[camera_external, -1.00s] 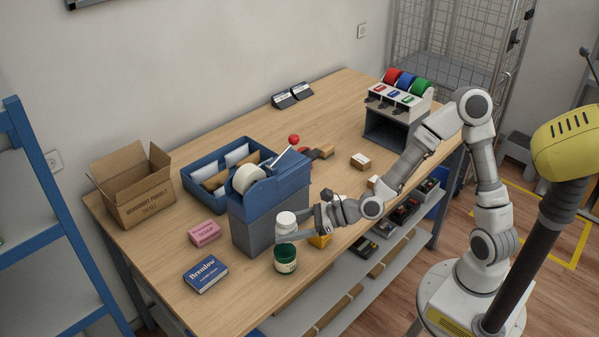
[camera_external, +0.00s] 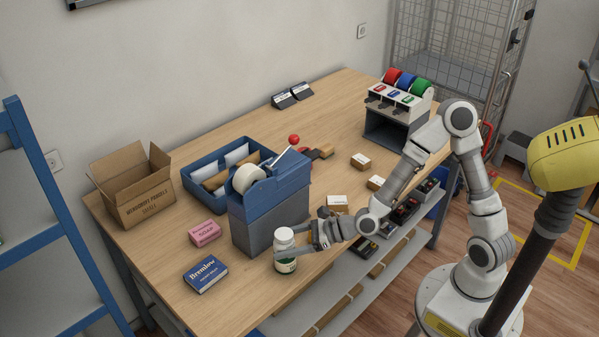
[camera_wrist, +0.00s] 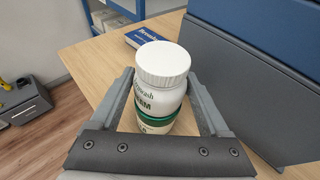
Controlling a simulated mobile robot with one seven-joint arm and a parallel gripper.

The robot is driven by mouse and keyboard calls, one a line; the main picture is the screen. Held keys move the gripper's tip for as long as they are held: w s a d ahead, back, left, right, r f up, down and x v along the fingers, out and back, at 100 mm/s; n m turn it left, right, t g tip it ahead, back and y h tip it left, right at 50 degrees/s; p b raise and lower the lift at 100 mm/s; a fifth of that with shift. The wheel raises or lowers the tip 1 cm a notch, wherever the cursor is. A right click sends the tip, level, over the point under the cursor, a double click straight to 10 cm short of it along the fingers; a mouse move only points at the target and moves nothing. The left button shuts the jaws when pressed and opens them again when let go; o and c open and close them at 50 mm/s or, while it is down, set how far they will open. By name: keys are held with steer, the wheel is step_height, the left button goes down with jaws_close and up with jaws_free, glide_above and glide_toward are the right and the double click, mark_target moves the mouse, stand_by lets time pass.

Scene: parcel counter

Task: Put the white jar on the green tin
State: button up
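The white jar (camera_external: 284,240) stands upright on top of the green tin (camera_external: 286,266), close to the front edge of the counter. In the wrist view the jar (camera_wrist: 162,92) shows its ribbed white lid, and the tin (camera_wrist: 157,124) shows below it with a green rim. My gripper (camera_wrist: 162,82) is open, with one finger on each side of the jar and slim gaps between the fingers and the jar. In the external view my gripper (camera_external: 283,252) reaches in from the right at the level where jar and tin meet. The tin's lower part is partly hidden in the wrist view.
A blue-grey tape dispenser (camera_external: 270,215) stands close behind the jar. A blue book (camera_external: 206,273) and a pink soap box (camera_external: 205,233) lie to the left. Small boxes (camera_external: 337,203) lie to the right. An open carton (camera_external: 135,190) stands at the far left.

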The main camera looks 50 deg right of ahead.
steer(key=shift+o, duration=1.2)
steer(key=shift+r, duration=0.1)
steer(key=shift+r, duration=0.2)
steer(key=p+v, duration=0.3)
steer(key=v, duration=0.4)
steer(key=shift+s+d, duration=0.2)
